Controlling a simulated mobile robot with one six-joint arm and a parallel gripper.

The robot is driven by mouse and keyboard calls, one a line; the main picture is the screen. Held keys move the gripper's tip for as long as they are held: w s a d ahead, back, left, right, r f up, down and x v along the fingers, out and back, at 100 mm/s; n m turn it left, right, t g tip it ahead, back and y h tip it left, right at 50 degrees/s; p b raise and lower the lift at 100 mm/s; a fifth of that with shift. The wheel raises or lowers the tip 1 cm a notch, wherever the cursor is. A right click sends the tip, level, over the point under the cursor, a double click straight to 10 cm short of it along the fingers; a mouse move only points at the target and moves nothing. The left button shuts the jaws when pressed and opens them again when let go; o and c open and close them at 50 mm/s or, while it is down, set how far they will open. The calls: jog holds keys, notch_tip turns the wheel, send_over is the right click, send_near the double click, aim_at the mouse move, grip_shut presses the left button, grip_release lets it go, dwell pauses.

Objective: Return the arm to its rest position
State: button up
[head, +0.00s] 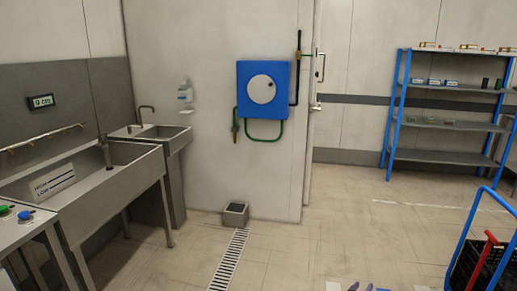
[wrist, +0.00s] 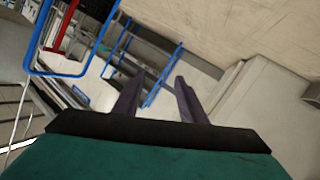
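My gripper (wrist: 160,82) shows in the wrist view with its two dark purple fingers apart. Nothing is between the fingers; only the background shows through the gap. The wrist view is strongly tilted, with a blue-framed rack behind the fingers. In the head view, small purple tips at the bottom edge (head: 361,287) look like my fingers; the rest of my arm is out of that view.
A blue-handled cart (head: 462,240) with a black crate (head: 484,262) stands at the lower right. A blue shelf rack (head: 445,157) is at the back right. A steel sink (head: 110,190) and a button panel (head: 25,226) line the left. The middle floor is clear, with a drain grate (head: 229,258).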

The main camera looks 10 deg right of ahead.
jog(key=a+f+n+t+y, duration=0.1)
jog(key=a+f+n+y, duration=0.4)
jog(key=a, duration=1.1)
jog(key=a+f+n+y, duration=0.2)
jog(key=a+f+y, duration=0.4)
jog(key=a, duration=0.9)
jog(key=s+a+f+n+g+y, duration=0.2)
jog(key=s+a+f+g, duration=0.2)
jog(key=s+a+f, duration=0.5)
jog(key=s+a+g+y, duration=0.1)
jog(key=s+a+g, duration=0.35)
jog(key=s, duration=0.65)
jog(key=s+d+r+m+g+h, duration=0.1)
jog(key=s+g, duration=0.2)
jog(key=s, duration=0.6)
jog(key=s+d+r+m+g, duration=0.1)
jog(key=s+g, duration=0.3)
jog(key=s, duration=0.5)
jog(key=shift+s+d+r+m+h, duration=0.15)
jog(key=shift+s+d+m+h, duration=0.25)
jog(key=shift+d+m, duration=0.15)
jog(key=shift+a, duration=0.1)
